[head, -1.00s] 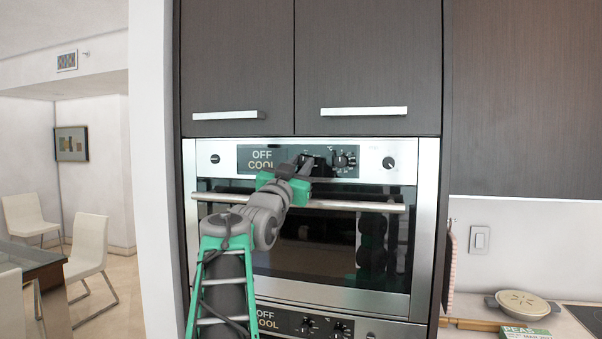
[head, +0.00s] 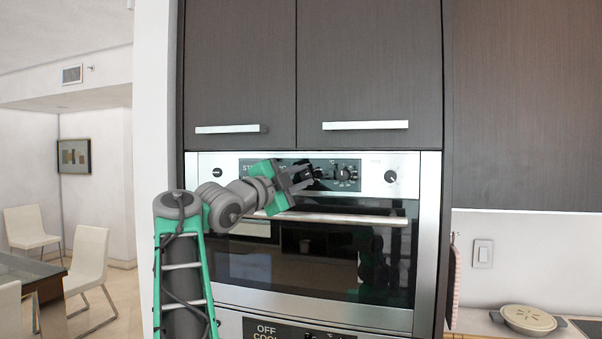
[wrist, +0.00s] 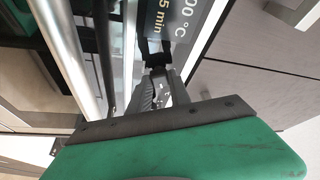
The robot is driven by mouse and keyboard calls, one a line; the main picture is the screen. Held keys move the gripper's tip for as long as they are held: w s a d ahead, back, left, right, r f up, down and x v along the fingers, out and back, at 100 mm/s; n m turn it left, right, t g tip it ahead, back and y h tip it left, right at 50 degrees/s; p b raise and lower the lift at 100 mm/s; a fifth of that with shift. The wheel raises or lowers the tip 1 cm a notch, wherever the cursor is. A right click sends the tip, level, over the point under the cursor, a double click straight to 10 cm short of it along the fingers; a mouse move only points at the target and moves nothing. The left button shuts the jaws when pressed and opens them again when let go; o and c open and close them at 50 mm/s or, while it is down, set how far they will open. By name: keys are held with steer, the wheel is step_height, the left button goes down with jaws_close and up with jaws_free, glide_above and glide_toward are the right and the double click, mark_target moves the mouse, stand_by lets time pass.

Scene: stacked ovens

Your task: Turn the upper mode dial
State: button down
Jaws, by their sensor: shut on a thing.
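In the wrist view the fingers of my gripper (wrist: 157,76) are closed on the dark dial (wrist: 154,50). The upper display (head: 246,168) is lit but mostly covered by my gripper in the head view; the wrist view shows "00 °C" and "5 min" on it.
The oven's handle bar (head: 345,218) runs just below the gripper. Dark cabinets (head: 365,70) are above. The lower oven's display (head: 266,331) reads "OFF COOL".

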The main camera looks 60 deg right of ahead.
steer(key=m+y+p, duration=0.1)
steer(key=m+p, duration=0.1)
steer(key=m, duration=0.1)
steer(key=r+m+y+p, duration=0.1)
steer(key=m+p, duration=0.1)
steer(key=m, duration=0.1)
steer(key=shift+p, duration=0.3)
steer(key=m+y+p, duration=0.1)
steer(key=m, duration=0.1)
steer(key=m+t+y+p, duration=0.1)
steer(key=m, duration=0.1)
steer(key=shift+m+t+p, duration=0.3)
steer(key=shift+m, duration=0.1)
steer(key=m+t, duration=0.1)
steer(key=m, duration=0.1)
steer(key=m+t+y, duration=0.1)
steer(key=m, duration=0.1)
steer(key=shift+s+f, duration=0.1)
steer(key=shift+s, duration=0.1)
steer(key=shift+d+m+t+y, duration=0.1)
steer(key=shift+m+t+y, duration=0.3)
steer(key=shift+m+t, duration=0.55)
steer(key=shift+s+m+t+b, duration=0.1)
steer(key=shift+m+t+b, duration=0.25)
steer(key=shift+m+b, duration=0.45)
steer(key=shift+m, duration=0.25)
steer(key=c, duration=1.2)
jaws_free()
